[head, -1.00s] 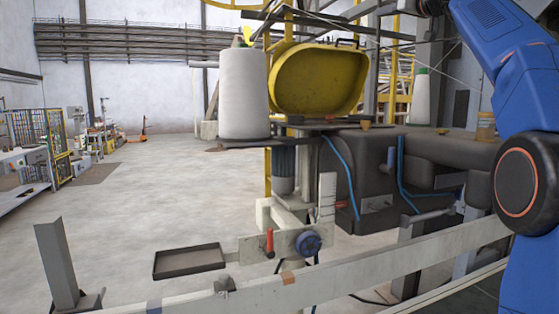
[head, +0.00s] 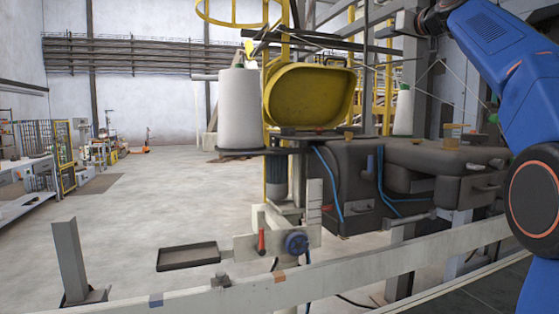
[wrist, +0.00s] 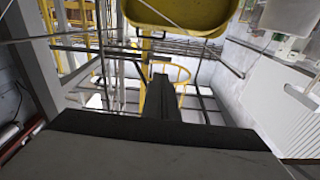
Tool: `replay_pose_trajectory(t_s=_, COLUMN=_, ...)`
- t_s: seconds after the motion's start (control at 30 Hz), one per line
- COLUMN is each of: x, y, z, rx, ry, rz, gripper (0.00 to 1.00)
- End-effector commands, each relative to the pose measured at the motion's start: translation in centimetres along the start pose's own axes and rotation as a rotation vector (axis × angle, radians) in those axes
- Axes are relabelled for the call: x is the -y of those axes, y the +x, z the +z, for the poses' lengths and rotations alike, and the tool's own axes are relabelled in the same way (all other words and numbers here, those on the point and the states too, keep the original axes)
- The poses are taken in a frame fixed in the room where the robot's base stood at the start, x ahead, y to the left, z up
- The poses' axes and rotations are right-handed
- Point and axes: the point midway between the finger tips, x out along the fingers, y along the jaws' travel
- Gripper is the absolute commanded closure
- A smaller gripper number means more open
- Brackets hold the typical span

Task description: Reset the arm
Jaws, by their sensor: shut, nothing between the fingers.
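My blue arm (head: 500,50) is raised at the right edge of the head view, and its upper end runs to a dark joint near the top. My gripper does not show in the head view. In the wrist view my gripper (wrist: 160,85) shows as dark fingers close together, pointing away from the camera. The fingers are shut and nothing shows between them. The dark gripper body fills the bottom of that view.
A white thread cone (head: 240,108) stands beside a yellow tub (head: 308,97) on the dark machine (head: 350,175). A pale rail (head: 350,275) crosses in front, near a small dark tray (head: 187,257). Open floor lies at the left. Yellow railings (wrist: 172,72) show beyond the fingers.

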Motion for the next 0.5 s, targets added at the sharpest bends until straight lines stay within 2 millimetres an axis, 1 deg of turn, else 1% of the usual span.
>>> replay_pose_trajectory(t_s=0.17, x=1.1, y=-0.9, z=2.3, rx=0.057, ry=0.023, rz=0.008, gripper=1.0)
replay_pose_trajectory(t_s=0.27, x=1.8, y=-1.7, z=4.2, rx=0.1, ry=0.038, rz=0.015, gripper=1.0)
replay_pose_trajectory(t_s=0.37, x=2.7, y=-2.7, z=6.5, rx=0.154, ry=0.057, rz=0.023, gripper=1.0)
replay_pose_trajectory(t_s=0.47, x=4.0, y=-4.4, z=9.9, rx=0.225, ry=0.08, rz=0.035, gripper=1.0)
replay_pose_trajectory(t_s=0.5, x=4.6, y=-5.2, z=11.6, rx=0.26, ry=0.092, rz=0.042, gripper=1.0)
